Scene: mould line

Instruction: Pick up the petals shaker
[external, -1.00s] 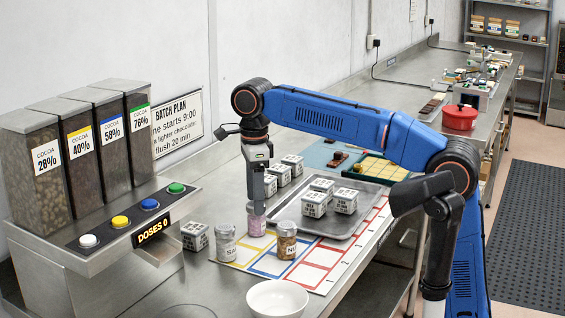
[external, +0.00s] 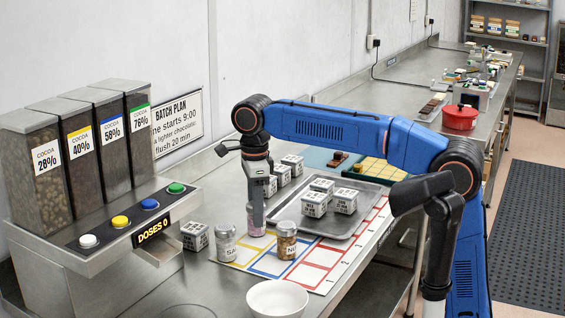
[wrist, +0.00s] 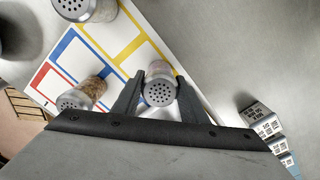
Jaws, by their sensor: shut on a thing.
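The petals shaker (external: 257,232) is a small jar with pink contents and a perforated metal lid. It stands on the colored-grid mat, with only its lower part showing below my gripper (external: 256,218) in the external view. In the wrist view, the petals shaker (wrist: 160,84) sits between the two dark fingers of my gripper (wrist: 158,92), which are shut on its sides. Its label is hidden.
A shaker marked SA (external: 225,244) stands close to the left and one marked NI (external: 287,241) close to the right. A white bowl (external: 278,299) is at the front.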

